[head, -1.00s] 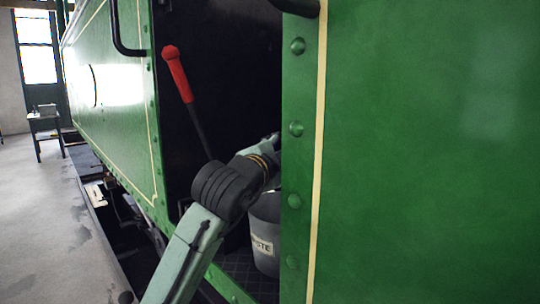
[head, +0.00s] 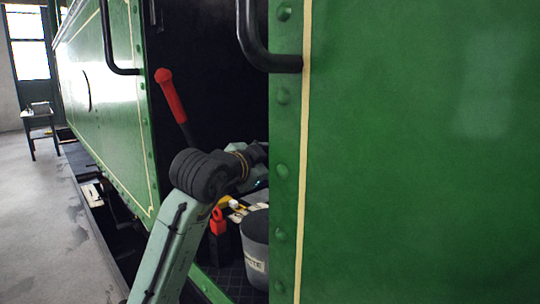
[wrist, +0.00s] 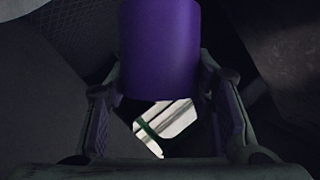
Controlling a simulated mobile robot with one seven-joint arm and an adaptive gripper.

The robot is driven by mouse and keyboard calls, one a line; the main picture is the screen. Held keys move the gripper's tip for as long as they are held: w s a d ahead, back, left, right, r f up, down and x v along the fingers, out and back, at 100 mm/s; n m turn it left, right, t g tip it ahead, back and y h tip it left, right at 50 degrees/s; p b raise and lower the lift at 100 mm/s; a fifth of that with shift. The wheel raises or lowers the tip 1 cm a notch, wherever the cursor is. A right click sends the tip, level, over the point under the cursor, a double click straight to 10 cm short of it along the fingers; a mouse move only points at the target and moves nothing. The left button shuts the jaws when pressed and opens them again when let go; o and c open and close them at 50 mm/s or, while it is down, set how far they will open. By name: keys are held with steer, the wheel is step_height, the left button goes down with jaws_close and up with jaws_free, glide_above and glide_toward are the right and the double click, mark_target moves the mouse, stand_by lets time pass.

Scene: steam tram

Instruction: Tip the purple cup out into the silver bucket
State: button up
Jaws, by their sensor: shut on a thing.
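A purple cup (wrist: 162,45) is in the wrist view, between the two fingers of my gripper (wrist: 158,82), which is shut on it. The cup's mouth and contents cannot be made out. The silver bucket (head: 257,238) stands on the dark cab floor in the head view, with a part-hidden label ending in "TE". The green door edge covers its right side. My arm reaches in through the opening above and left of the bucket. In the head view my gripper and the cup are hidden inside the dark cab.
A red-handled lever (head: 172,95) stands left of my arm. A black thing with a red top (head: 217,224) sits left of the bucket. The green panel (head: 400,150) and black handrail (head: 256,50) bound the opening at right.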

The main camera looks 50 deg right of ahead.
steer(key=shift+w+r+n+g+p, duration=0.3)
steer(key=shift+r+n+p, duration=0.3)
steer(key=shift+r+p, duration=0.3)
steer(key=shift+w+n+g+y, duration=0.3)
steer(key=shift+n, duration=0.2)
steer(key=w+n+g, duration=0.1)
steer(key=w+r+n+g+y, duration=0.1)
steer(key=n, duration=0.1)
steer(key=shift+w+d+r, duration=0.15)
steer(key=shift+r, duration=0.15)
